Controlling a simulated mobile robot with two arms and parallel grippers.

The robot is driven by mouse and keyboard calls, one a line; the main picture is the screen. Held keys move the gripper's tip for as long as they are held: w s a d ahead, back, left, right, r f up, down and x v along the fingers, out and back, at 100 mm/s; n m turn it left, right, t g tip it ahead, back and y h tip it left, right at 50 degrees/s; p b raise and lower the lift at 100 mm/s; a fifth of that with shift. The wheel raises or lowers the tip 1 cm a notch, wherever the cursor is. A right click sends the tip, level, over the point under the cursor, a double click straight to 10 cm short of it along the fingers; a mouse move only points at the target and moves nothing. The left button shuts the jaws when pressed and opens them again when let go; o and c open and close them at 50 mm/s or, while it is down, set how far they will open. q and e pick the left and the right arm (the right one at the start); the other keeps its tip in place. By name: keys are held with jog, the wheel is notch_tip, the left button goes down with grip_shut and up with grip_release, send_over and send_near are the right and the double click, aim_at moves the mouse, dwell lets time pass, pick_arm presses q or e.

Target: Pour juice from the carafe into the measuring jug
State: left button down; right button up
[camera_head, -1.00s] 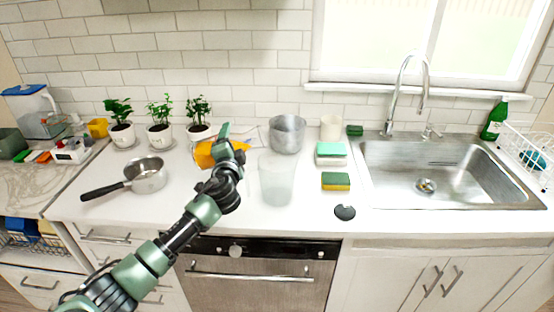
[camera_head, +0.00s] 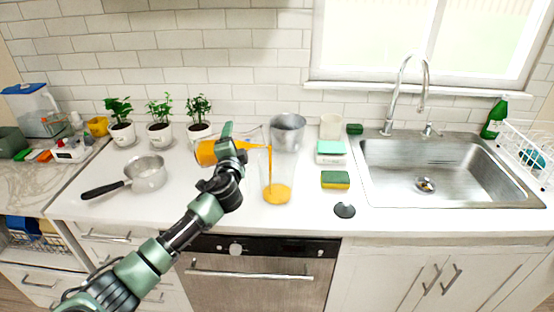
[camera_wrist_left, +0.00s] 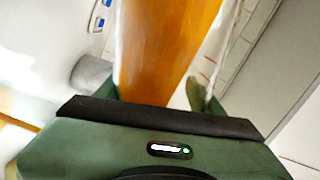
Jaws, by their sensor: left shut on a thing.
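The carafe (camera_head: 206,152) holds orange juice and is tipped well over to the right in the head view. My left gripper (camera_head: 226,147) is shut on it, and the carafe fills the middle of the left wrist view (camera_wrist_left: 165,45). A thin stream of juice falls from its mouth into the clear measuring jug (camera_head: 264,178). The jug stands upright on the counter, right of my gripper, with orange juice in its bottom part. My gripper hides part of the carafe. My right gripper is not in view.
A metal pot (camera_head: 287,132) stands behind the jug. Sponges (camera_head: 335,180) and a dark round disc (camera_head: 344,210) lie to the right, before the sink (camera_head: 440,175). A saucepan (camera_head: 146,174) and potted plants (camera_head: 160,130) are on the left.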

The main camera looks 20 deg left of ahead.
pick_arm(q)
jog(key=shift+w+d+r+m+p, duration=0.2)
jog(key=shift+d+m+p, duration=0.1)
jog(key=shift+d+m, duration=0.3)
dwell(4.0)
